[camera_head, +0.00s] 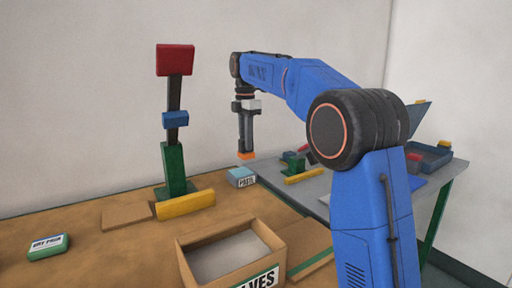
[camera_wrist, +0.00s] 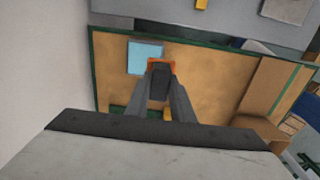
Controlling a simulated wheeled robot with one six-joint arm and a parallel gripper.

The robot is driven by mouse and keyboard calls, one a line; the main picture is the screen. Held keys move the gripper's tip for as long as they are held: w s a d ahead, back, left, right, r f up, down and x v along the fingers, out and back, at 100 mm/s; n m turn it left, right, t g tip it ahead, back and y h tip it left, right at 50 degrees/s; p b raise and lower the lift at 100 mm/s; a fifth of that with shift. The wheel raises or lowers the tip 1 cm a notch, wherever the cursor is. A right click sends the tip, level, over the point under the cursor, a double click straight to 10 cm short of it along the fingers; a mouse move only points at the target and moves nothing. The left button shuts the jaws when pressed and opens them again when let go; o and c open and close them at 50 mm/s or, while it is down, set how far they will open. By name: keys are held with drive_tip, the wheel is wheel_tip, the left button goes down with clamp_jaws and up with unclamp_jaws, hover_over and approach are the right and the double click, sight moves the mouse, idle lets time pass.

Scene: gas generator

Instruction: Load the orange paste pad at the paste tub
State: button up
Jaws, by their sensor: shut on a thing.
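My gripper (camera_head: 246,148) points straight down and is shut on the orange paste pad (camera_head: 246,156), which shows as a small orange block at the fingertips. The paste tub (camera_head: 242,180) is a small light-blue box with a white label, on the wooden table just below the pad. The pad appears above the tub with a gap between them. In the wrist view, the orange pad (camera_wrist: 161,61) is at the tips of my gripper (camera_wrist: 160,78), and the tub's light-blue top (camera_wrist: 143,55) lies beside it, up and to the left.
A green post (camera_head: 174,165) with a blue block and a red top stands left of the tub, behind a yellow bar (camera_head: 186,204). An open cardboard box (camera_head: 278,246) is at the front. A green-and-white block (camera_head: 48,246) lies far left. A grey table (camera_head: 322,182) stands right.

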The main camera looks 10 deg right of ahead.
drive_tip(key=shift+w+a+f, duration=0.25)
drive_tip(key=shift+w+f, duration=0.35)
drive_tip(key=shift+f, duration=0.45)
drive_tip(key=shift+w+a+f, duration=0.2)
drive_tip(key=shift+w+f, duration=0.4)
drive_tip(key=shift+f, duration=0.4)
drive_tip(key=shift+w+a+f, duration=0.25)
drive_tip(key=shift+w+f, duration=0.35)
drive_tip(key=shift+f, duration=0.45)
drive_tip(key=shift+f, duration=0.6)
drive_tip(key=shift+r, duration=0.1)
wheel_tip(320, 180, up, 7)
idle(0.9)
